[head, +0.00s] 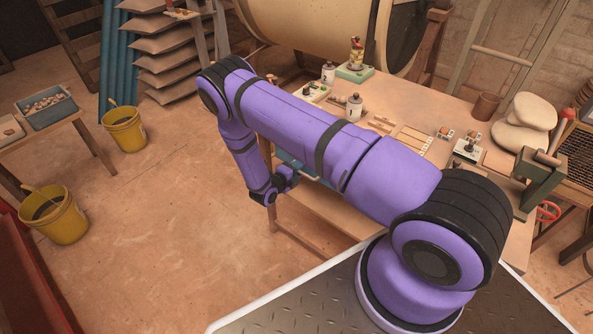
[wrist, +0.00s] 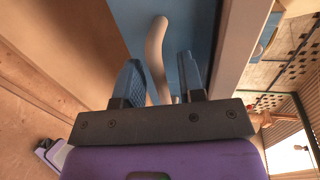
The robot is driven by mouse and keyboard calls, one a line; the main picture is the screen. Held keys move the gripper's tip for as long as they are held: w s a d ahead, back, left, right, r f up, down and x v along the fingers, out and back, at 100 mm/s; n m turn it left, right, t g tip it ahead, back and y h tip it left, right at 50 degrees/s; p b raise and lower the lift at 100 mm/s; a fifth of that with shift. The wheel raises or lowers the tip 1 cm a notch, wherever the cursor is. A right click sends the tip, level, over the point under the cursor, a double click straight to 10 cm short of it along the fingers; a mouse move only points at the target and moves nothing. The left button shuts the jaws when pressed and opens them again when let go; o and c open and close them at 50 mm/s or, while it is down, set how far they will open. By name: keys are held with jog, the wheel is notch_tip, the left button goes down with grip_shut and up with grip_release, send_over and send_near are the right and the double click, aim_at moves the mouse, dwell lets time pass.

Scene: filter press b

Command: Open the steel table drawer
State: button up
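The drawer's blue front (wrist: 195,25) fills the upper middle of the wrist view. A pale, curved bar handle (wrist: 157,48) stands on it. My gripper (wrist: 160,82) is open, with one dark finger on each side of the handle. Gaps show between the handle and both fingers, so it is not clamped. The lower end of the handle is partly hidden by the gripper body. In the head view, a small part of the blue drawer (head: 286,158) shows under the table edge, mostly hidden behind my arm. My gripper (head: 292,177) is close to it there.
The wooden tabletop (head: 420,105) holds bottles (head: 354,107), small blocks and stacked pale stones (head: 525,122). A vise (head: 540,178) sits at its right edge. Yellow buckets (head: 124,128) stand on the floor at left. The floor between them and the table is clear.

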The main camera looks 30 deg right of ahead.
grip_shut()
jog(key=f+v, duration=0.2)
jog(key=v, duration=0.7)
jog(key=f+v, duration=0.2)
jog(key=v, duration=0.7)
jog(key=shift+v, duration=0.8)
jog(key=shift+f, duration=0.1)
grip_release()
jog(key=shift+a, duration=0.1)
jog(key=v, duration=1)
jog(key=shift+s+a, duration=0.25)
jog(key=shift+a, duration=0.05)
